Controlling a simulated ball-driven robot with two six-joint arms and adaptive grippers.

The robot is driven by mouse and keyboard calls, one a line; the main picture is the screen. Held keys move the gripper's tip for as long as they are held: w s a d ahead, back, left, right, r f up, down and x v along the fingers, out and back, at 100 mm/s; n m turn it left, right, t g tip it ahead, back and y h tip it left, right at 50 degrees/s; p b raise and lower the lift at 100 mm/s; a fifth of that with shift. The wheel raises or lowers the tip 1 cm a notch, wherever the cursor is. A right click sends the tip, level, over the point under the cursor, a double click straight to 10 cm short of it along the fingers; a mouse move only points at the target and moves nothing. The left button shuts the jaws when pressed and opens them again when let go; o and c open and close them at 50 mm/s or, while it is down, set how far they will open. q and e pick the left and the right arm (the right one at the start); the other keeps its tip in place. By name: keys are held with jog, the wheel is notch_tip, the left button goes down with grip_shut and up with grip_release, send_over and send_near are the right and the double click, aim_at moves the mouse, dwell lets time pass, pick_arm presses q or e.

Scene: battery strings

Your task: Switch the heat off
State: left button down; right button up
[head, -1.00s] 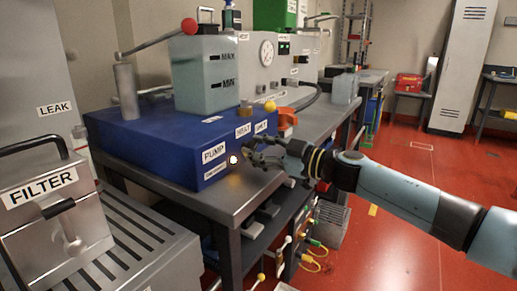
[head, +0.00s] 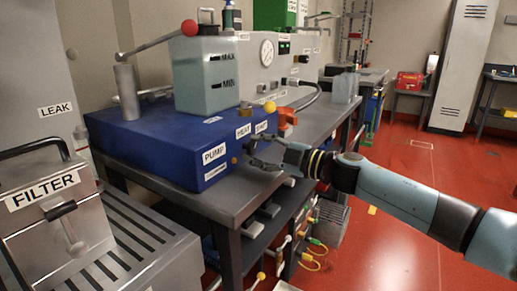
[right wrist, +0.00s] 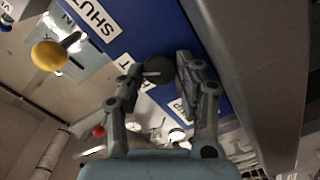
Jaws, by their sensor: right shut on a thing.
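The blue box (head: 150,150) stands on the grey bench, with PUMP, HEAT (head: 243,130) and a third label along its front. My right gripper (head: 254,152) is at the front face below the HEAT label. In the right wrist view its two fingers (right wrist: 157,78) are closed around a dark round knob (right wrist: 159,68) with a pale line across it. Labels partly covered by the fingers show beside the knob. In the head view the fingers mostly hide the knob. A small lamp (head: 234,160) right of PUMP is dark. My left gripper is not in view.
A translucent tank (head: 207,90) stands on the box. A yellow ball (head: 269,107) and an orange part (head: 287,117) are close to my right gripper. The bench edge (head: 243,203) runs below it. Open red floor lies to the right.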

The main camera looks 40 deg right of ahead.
jog(key=n, duration=0.3)
jog(key=n+b, duration=0.1)
jog(key=n, duration=0.2)
jog(key=shift+s+f, duration=0.1)
jog(key=shift+f, duration=0.1)
jog(key=shift+n, duration=0.3)
jog(key=o, duration=1.1)
jog(key=shift+r, duration=0.1)
jog(key=v, duration=1.2)
jog(key=shift+a, duration=0.1)
